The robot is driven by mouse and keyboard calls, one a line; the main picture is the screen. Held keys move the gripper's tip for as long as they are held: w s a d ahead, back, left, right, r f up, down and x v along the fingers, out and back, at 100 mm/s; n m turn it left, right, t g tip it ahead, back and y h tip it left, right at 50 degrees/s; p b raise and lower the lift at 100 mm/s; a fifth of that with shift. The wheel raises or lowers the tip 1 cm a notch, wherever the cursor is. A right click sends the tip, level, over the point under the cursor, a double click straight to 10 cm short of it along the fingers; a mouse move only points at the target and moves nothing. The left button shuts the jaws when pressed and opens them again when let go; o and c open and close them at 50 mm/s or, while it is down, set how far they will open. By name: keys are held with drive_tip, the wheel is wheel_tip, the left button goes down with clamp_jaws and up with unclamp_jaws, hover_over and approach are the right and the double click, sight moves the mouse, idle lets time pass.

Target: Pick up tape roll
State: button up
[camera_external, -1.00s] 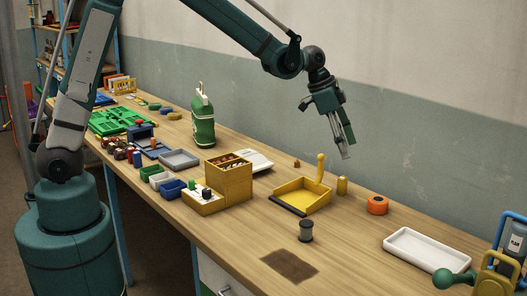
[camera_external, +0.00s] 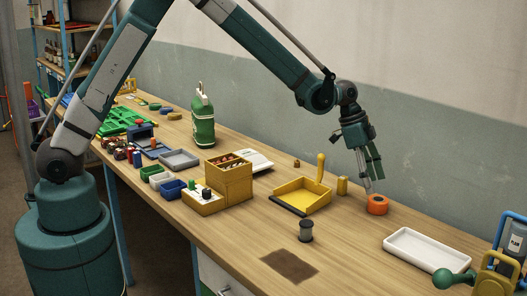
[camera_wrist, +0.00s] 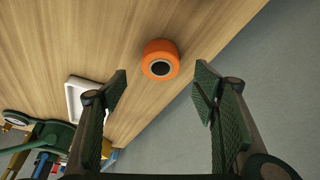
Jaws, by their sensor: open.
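The tape roll (camera_external: 377,204) is a short orange ring with a dark centre. It lies flat on the wooden table near the wall. In the wrist view the tape roll (camera_wrist: 160,60) sits beyond the fingertips, roughly between them but nearer the left one. My gripper (camera_external: 374,182) is just above and behind the roll in the external view, pointing down. In the wrist view my gripper (camera_wrist: 162,88) has its two green ribbed fingers wide apart with nothing between them. Whether a fingertip touches the roll cannot be told.
A white tray (camera_external: 418,259) stands right of the roll. A yellow dustpan-like tray (camera_external: 308,198) and a small yellow cylinder (camera_external: 342,186) stand to its left. A dark spool (camera_external: 306,232) is nearer the front. The wall (camera_external: 440,150) runs close behind. Bare table lies in front of the roll.

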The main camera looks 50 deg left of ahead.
sight(378, 199)
drive_tip(key=shift+x, duration=1.3)
drive_tip(key=shift+x, duration=2.65)
drive_tip(key=shift+a, duration=0.1)
drive_tip(key=c, duration=1)
